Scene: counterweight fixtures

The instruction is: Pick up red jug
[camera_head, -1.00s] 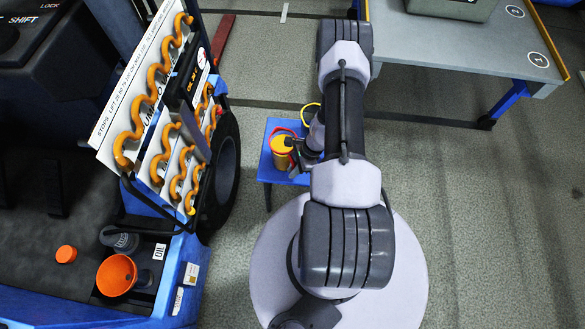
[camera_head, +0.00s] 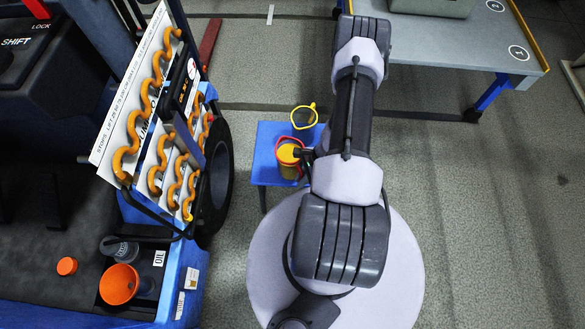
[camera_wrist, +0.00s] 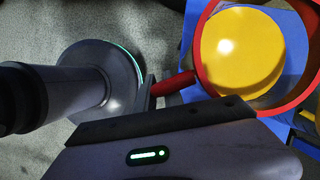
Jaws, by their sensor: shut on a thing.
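The red jug (camera_head: 285,141) shows as a red ring around a yellow round part, over a blue stool (camera_head: 267,169) in the head view. In the wrist view the jug's red rim (camera_wrist: 201,50) circles the yellow disc at the upper right. Its red handle (camera_wrist: 178,83) reaches left to my gripper (camera_wrist: 152,90), which is shut on it. In the head view my arm hides most of my gripper. I cannot tell whether the jug touches the stool.
A yellow ring-shaped piece (camera_head: 304,116) is at the stool's far side. A blue vehicle with a black wheel (camera_head: 217,180) and orange coils stands to the left, holding an orange funnel (camera_head: 119,284). A grey table (camera_head: 450,42) is at the upper right. Floor on the right is clear.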

